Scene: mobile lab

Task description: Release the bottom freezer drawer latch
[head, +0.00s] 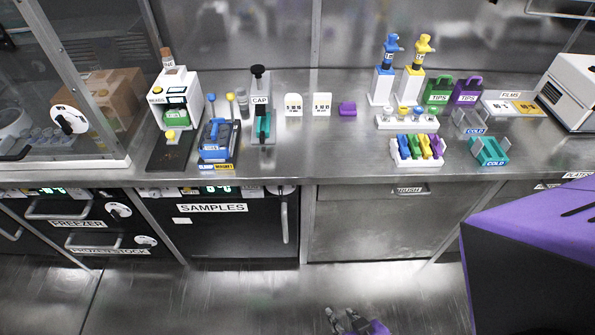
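The freezer (78,224) is at the lower left under the bench, with dark drawer fronts. Its bottom drawer in view, labelled PRIVATE STOCK (110,252), looks shut and has a bar handle (92,243). A white round latch (146,240) with a dark lever sits at that drawer's right end; its exact setting is too small to tell. A similar latch (118,210) is on the FREEZER drawer above. My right gripper (340,314) is at the bottom edge over the floor, well right of the freezer; its fingers look apart and empty. My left gripper is not in view.
A SAMPLES door (213,225) with a vertical handle is right of the freezer. The steel bench (270,173) above carries racks, pipettes and small devices. The floor (210,290) before the cabinets looks clear.

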